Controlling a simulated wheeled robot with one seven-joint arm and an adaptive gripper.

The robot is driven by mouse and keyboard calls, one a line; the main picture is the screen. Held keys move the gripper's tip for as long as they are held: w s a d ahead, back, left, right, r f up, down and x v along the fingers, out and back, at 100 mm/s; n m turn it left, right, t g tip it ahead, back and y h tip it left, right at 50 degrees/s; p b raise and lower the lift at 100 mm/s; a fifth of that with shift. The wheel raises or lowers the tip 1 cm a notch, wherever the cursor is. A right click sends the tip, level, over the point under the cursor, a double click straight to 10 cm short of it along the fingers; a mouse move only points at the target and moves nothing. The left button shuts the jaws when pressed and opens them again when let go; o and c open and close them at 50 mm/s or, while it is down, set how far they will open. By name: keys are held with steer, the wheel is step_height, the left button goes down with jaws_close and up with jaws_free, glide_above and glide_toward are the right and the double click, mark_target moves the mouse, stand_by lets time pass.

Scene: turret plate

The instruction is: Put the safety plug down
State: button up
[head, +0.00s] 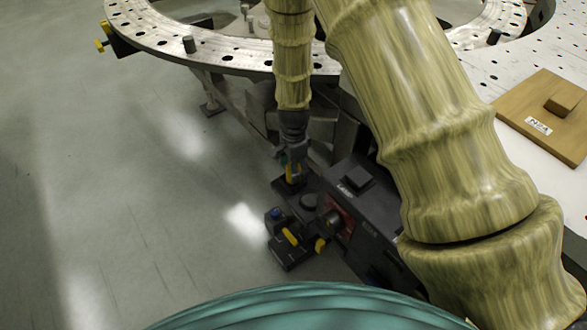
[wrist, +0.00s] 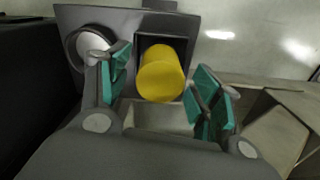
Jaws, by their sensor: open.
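The safety plug is most likely the yellow cylinder (wrist: 162,72) in the wrist view. It sits at a square dark opening in a grey holder (wrist: 187,22), and its lower end is hidden. My gripper (wrist: 163,82) is open, with one teal-padded finger on each side of the yellow cylinder. Gaps show between the pads and the cylinder. In the head view my gripper (head: 291,155) points down at the dark fixture beside the ring, with a bit of the yellow cylinder (head: 292,172) showing below it.
A dark box (head: 375,210) with a red patch stands right of my gripper. A small black unit (head: 287,254) with yellow parts and a blue button is in front. A metal ring plate (head: 235,58) spans the back. A wooden block (head: 548,112) lies at right. Floor at left is clear.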

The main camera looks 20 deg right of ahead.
step_height(320, 180, up, 11)
steer(key=shift+r+p, duration=0.15)
steer(key=shift+p, duration=0.2)
stand_by(0.3)
